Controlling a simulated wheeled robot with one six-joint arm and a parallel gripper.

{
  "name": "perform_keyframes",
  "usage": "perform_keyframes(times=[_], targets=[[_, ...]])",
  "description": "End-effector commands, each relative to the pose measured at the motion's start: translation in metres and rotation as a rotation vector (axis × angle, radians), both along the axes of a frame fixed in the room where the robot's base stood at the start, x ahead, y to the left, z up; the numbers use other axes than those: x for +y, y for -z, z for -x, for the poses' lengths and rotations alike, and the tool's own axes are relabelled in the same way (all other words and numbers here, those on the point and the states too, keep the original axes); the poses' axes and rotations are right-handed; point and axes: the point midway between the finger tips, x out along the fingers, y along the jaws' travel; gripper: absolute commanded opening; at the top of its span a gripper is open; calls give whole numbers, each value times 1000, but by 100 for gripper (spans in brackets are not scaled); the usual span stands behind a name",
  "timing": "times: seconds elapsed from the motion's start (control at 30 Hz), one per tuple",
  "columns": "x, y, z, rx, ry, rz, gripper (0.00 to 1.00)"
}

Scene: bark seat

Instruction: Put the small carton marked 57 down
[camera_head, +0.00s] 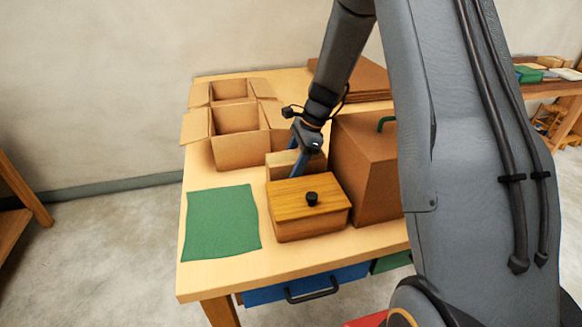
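A small tan carton (284,160) stands on the table behind a wooden box, which hides its lower part. No 57 can be read on it, so I cannot tell whether it is the carton marked 57. My gripper (304,162) points down at this carton, and one blue-grey finger shows against it. The other finger and the fingertips are not clear. I cannot tell whether my gripper is shut on the carton or only beside it, or whether the carton touches the table.
The lidded wooden box (304,222) with a black knob stands in front. A large brown carton (364,170) with a green handle is close on the right. Two open cartons (238,152) stand at the back left. A flat green cloth (221,222) lies at the front left of the table (225,275).

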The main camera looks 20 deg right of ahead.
Motion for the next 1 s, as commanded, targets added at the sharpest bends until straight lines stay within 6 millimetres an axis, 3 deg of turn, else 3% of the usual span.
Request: perform_keyframes(times=[0.3,0.33,0.37,0.77,1.0], targets=[[0,2,-1,-1,0,0,25],[0,3,0,-1,0,0,58],[0,2,0,-1,0,0,63],[-1,-4,-1,-3,0,0,64],[-17,-40,-3,-6,3,0,64]])
